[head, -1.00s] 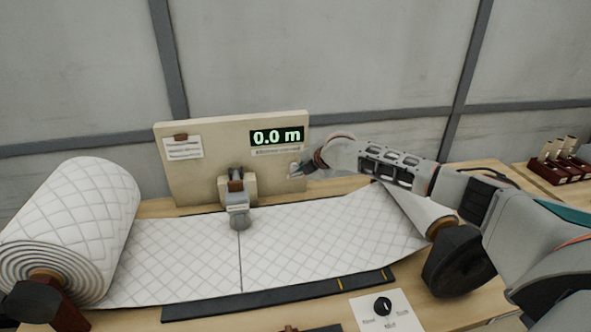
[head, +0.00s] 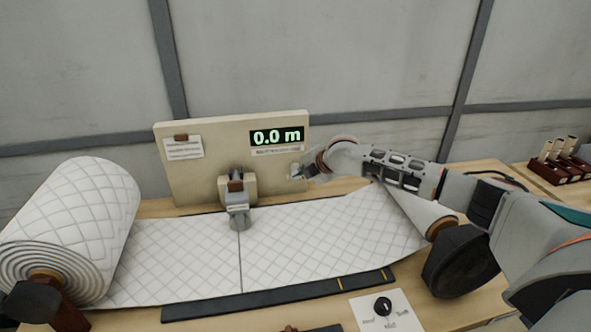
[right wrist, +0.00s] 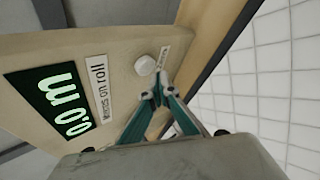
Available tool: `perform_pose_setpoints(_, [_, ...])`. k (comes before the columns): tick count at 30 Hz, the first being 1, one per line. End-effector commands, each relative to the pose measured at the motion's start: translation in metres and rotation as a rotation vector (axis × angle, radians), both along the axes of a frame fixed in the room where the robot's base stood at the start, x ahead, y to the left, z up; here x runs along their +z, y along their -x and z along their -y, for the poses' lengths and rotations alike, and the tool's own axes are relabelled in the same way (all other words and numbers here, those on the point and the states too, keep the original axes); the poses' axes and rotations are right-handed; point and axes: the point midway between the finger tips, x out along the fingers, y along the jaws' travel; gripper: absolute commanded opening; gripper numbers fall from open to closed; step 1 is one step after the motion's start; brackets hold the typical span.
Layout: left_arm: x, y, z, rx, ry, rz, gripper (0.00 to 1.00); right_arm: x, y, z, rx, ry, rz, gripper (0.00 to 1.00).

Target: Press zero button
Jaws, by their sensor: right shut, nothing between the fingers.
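A beige upright board (head: 215,180) stands behind the worktable and carries a lit display (head: 277,136) reading 0.0 m. The display also shows turned on its side in the right wrist view (right wrist: 52,102). A round white button (right wrist: 145,65) sits on the board near a small label. In the head view the button is hard to make out behind my fingers. My right gripper (head: 299,173) is at the board's lower right. In the right wrist view its teal fingers (right wrist: 157,88) are shut and empty, with the tips just short of the button in the picture. My left gripper is not in view.
White quilted wadding (head: 325,235) runs across the table from a large roll (head: 85,215) at left. A grey clamp-like device (head: 238,205) stands over it. A dial panel (head: 385,312) lies at the front. My right arm spans the right side.

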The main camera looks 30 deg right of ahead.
Motion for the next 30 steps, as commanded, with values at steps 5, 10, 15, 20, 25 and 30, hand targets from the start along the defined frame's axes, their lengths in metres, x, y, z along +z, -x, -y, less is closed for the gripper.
perform_pose_setpoints(5, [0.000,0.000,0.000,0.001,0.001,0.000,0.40,-0.001,0.005,-0.001,0.001,0.000,-0.001,0.00])
perform_pose_setpoints(10, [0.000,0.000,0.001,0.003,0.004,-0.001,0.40,0.000,0.019,-0.005,0.003,0.000,0.000,0.00])
perform_pose_setpoints(15, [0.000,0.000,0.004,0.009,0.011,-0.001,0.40,0.000,0.034,-0.009,0.001,0.000,-0.001,0.00])
perform_pose_setpoints(20, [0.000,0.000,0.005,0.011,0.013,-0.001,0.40,0.000,0.045,-0.012,0.002,0.000,-0.001,0.00])
perform_pose_setpoints(25, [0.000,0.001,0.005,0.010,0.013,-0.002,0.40,0.000,0.049,-0.013,0.000,0.000,0.000,0.00])
perform_pose_setpoints(30, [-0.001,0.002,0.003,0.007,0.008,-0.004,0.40,0.000,0.048,-0.013,0.001,-0.001,0.000,0.00])
